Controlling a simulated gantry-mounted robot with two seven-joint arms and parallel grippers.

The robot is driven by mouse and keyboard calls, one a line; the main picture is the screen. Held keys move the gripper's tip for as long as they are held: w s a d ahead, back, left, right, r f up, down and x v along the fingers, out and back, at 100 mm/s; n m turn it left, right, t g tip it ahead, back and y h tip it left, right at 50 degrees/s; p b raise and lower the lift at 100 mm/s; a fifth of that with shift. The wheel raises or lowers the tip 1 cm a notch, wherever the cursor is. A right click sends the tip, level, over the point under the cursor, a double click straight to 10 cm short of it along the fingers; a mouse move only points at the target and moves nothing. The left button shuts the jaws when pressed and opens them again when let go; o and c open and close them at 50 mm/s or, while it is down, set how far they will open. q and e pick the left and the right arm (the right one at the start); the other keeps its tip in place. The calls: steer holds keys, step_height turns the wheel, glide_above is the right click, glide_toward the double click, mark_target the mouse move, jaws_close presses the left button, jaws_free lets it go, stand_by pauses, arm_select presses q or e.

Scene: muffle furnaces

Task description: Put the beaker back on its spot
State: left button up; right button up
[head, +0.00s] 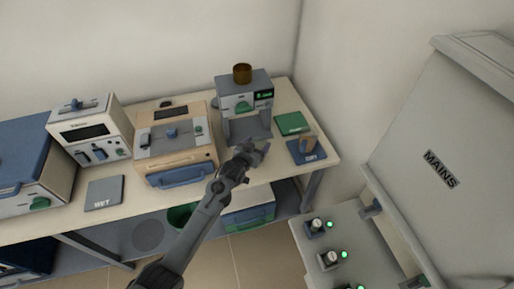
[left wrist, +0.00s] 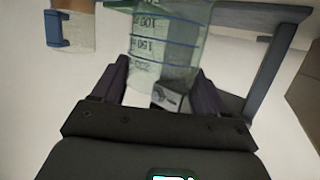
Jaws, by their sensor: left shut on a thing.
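In the left wrist view a clear, greenish beaker (left wrist: 165,48) with blue graduation lines and printed numbers stands between the fingers of my left gripper (left wrist: 160,82). The fingers are shut on it. In the head view my left gripper (head: 252,153) is just in front of the grey machine (head: 247,104) with the brown cup on top; the beaker cannot be made out there. A plain green pad (head: 291,123), a blue pad (head: 294,155) with a tan object (head: 308,143) on it, and a grey pad marked WET (head: 103,193) lie on the bench. My right gripper is not in view.
Furnaces (head: 176,140) and a white instrument (head: 90,130) line the bench to the left. A MAINS cabinet (head: 440,165) and a panel with knobs and green lights (head: 328,240) stand at the right. Bare bench shows between the WET pad and the bench's front edge.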

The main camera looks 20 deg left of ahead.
arm_select(q)
steer(key=shift+f, duration=0.65)
steer(key=shift+f, duration=0.2)
steer(key=o, duration=1.7)
